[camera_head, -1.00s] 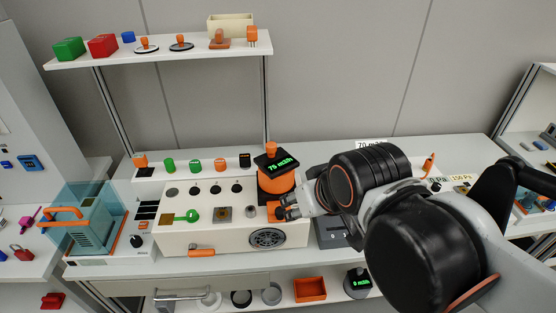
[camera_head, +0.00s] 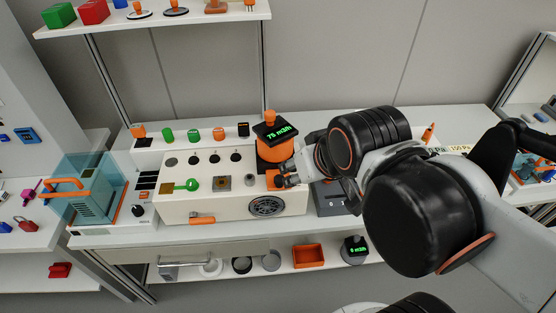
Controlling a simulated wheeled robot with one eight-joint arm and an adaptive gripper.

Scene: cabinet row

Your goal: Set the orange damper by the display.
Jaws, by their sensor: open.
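The orange damper (camera_head: 276,151) is a round orange body standing at the back of the white bench panel, with an orange knob (camera_head: 269,117) on top. Its tilted black display (camera_head: 271,132) shows green digits that look like 75 m3/h. A small orange block (camera_head: 272,180) juts out low at its front. My gripper (camera_head: 283,179) is open, with its fingertips at the right side of this block. I cannot tell whether they touch it. My gripper and arm cover the area right of the damper.
The white panel box (camera_head: 180,207) with a green key (camera_head: 186,185) and round speaker (camera_head: 267,206) lies left and below. A grey box (camera_head: 328,198) sits under my wrist. An orange tray (camera_head: 307,256) is on the lower shelf.

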